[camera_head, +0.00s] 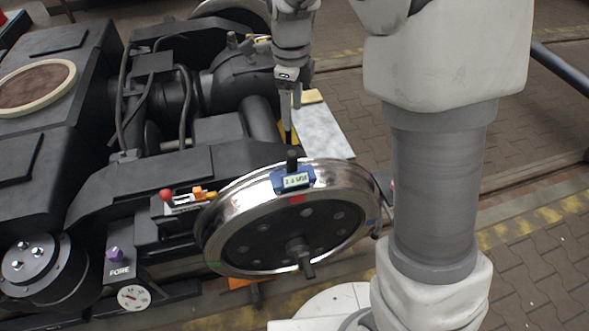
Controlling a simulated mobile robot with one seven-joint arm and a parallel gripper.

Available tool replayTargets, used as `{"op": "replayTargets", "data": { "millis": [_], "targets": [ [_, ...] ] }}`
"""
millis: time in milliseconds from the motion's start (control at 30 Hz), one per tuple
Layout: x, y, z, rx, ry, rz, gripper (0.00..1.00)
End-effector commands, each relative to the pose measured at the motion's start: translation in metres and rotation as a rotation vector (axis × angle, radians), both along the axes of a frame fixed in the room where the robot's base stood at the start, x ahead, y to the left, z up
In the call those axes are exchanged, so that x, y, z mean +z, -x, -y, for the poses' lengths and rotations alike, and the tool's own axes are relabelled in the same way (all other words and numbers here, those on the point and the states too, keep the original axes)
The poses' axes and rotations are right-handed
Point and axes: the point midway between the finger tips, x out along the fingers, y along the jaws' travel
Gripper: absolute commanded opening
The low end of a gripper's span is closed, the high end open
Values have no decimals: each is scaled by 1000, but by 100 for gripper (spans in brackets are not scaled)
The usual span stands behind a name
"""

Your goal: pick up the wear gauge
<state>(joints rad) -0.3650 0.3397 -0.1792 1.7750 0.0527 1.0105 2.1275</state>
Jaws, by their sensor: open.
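The wear gauge (294,180) is a blue block with a lit digital readout and a black upright knob (292,158). It sits on the top of the shiny rim of the bogie wheel (240,209). My gripper (290,123) points downward above and seemingly behind the gauge in the picture. Its jaws are open and empty, and a gap shows between the fingertips and the knob. The exact depth between them is hard to tell.
The dark bogie frame (140,180) with hoses fills the left. A small device with a red ball and orange part (186,199) lies left of the wheel. A pale plate (325,130) is behind the gauge. My arm covers the right; paved floor lies beyond.

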Motion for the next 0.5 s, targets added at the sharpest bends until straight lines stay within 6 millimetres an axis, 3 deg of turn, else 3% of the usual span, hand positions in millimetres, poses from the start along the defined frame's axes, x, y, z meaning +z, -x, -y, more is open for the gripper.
{"op": "replayTargets", "data": {
  "millis": [300, 500],
  "targets": [
    [-72, -1, 1, 0, 1, -4, 72],
    [-105, -2, 1, 2, 0, -2, 72]
  ]
}}
